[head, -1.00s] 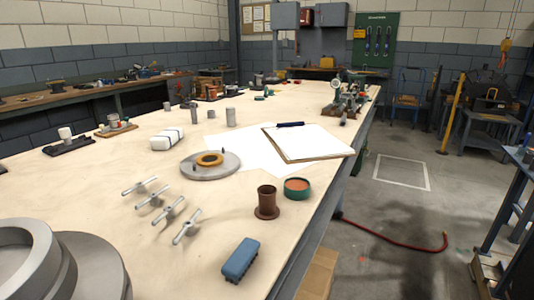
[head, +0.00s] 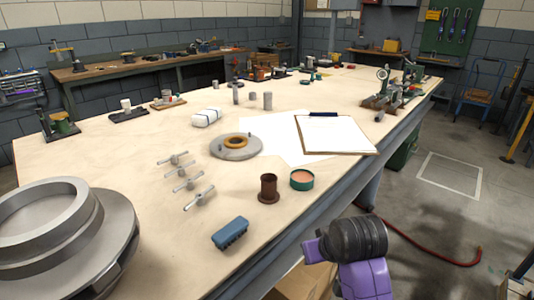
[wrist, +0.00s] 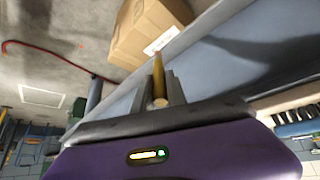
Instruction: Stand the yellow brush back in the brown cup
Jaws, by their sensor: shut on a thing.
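The brown cup (head: 268,189) stands upright on the workbench near its right-hand edge in the head view, and its open top looks empty. In the wrist view, my gripper (wrist: 160,88) is shut on the yellow brush (wrist: 158,78), a slim rod between the two grey fingers. The brush's far end points away from the wrist toward the bench edge and floor; its bristles cannot be made out. In the head view a purple and black part of my arm shows at the lower right, beyond the bench edge; the fingers and brush are not visible there.
A green round tin (head: 301,180) stands right beside the cup. A blue brush-like block (head: 230,233) lies in front of it, and several metal handles lie to the left. A clipboard (head: 335,134) lies behind. A cardboard box (wrist: 148,30) is on the floor by the bench.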

